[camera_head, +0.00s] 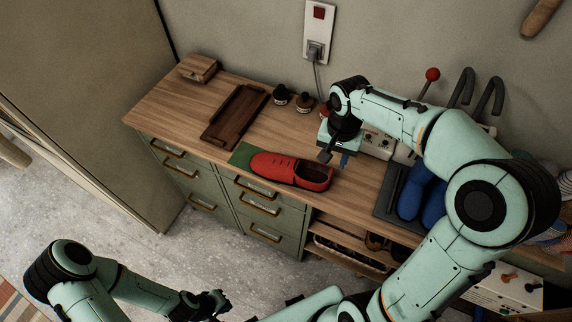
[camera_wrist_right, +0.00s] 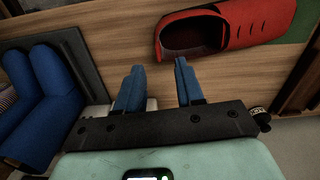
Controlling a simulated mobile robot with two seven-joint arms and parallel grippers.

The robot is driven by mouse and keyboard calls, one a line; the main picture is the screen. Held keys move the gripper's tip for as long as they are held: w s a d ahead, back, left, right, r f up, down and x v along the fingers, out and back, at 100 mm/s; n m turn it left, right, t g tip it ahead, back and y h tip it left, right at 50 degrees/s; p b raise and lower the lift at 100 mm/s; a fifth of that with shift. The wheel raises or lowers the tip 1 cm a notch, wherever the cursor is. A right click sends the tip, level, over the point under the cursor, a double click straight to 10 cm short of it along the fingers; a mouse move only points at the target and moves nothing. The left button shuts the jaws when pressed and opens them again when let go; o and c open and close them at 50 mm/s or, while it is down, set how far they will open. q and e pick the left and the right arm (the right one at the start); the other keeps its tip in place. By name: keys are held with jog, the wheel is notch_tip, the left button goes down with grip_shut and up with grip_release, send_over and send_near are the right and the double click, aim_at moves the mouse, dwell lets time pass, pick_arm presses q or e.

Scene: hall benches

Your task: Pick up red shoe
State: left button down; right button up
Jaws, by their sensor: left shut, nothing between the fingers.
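The red shoe (camera_head: 290,170) lies on the wooden bench top near its front edge, its toe over a green mat (camera_head: 241,155). In the right wrist view the shoe (camera_wrist_right: 262,28) is at the top right, its dark opening toward the gripper. My right gripper (camera_head: 334,158) is above the bench just behind the shoe's heel end. Its two blue fingers (camera_wrist_right: 157,78) are apart with nothing between them, and they do not touch the shoe. My left gripper (camera_head: 212,302) is low over the floor in front of the bench, away from the shoe, and is shut and empty.
A brown wooden tray (camera_head: 235,116) and small jars (camera_head: 281,94) stand left of my right arm. Blue boots (camera_head: 421,192) stand on a dark mat to the right. A machine with a red-knobbed lever (camera_head: 432,75) is behind.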

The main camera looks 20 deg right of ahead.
aim_at(332, 170)
jog(key=f, duration=0.4)
jog(key=shift+s+f, duration=0.2)
jog(key=shift+s, duration=0.1)
jog(key=shift+w+f, duration=0.15)
jog(key=shift+f, duration=0.35)
notch_tip(332, 170, down, 5)
jog(key=shift+r, duration=0.15)
grip_shut()
